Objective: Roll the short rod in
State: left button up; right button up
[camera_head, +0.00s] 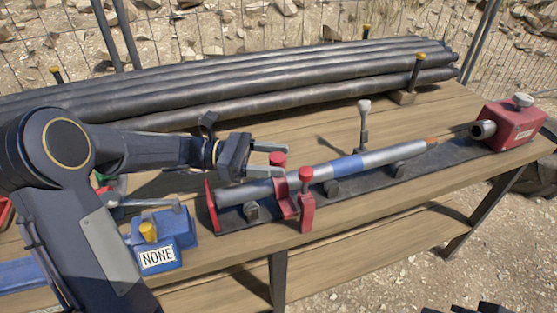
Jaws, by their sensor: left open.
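A silver rod with a blue band (348,168) lies on low supports along a dark rail (265,222) on the wooden bench. Its right end has a copper-coloured tip, left of the metal socket (484,129) on a red box (512,124). Red clamps with knobbed posts (306,200) stand at the rod's left part. My left gripper (280,158) is open, with its fingers pointing right at the left clamp's red knob. The knob appears between the fingertips; I cannot tell whether they touch it.
Long dark pipes (230,85) lie stacked along the bench's back, held by yellow-capped posts. A small grey-headed lever (364,125) stands behind the rod. A blue box labelled NONE (160,245) sits at the left front. A wire fence (200,30) runs behind.

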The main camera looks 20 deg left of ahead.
pick_arm(q)
jog(key=shift+d, duration=0.65)
grip_shut()
jog(key=shift+w+d, duration=0.15)
jog(key=shift+d, duration=0.05)
jog(key=p, duration=0.5)
send_over(358, 157)
jog(key=shift+s+a, duration=0.15)
jog(key=shift+s, duration=0.05)
jog(key=shift+w, duration=0.15)
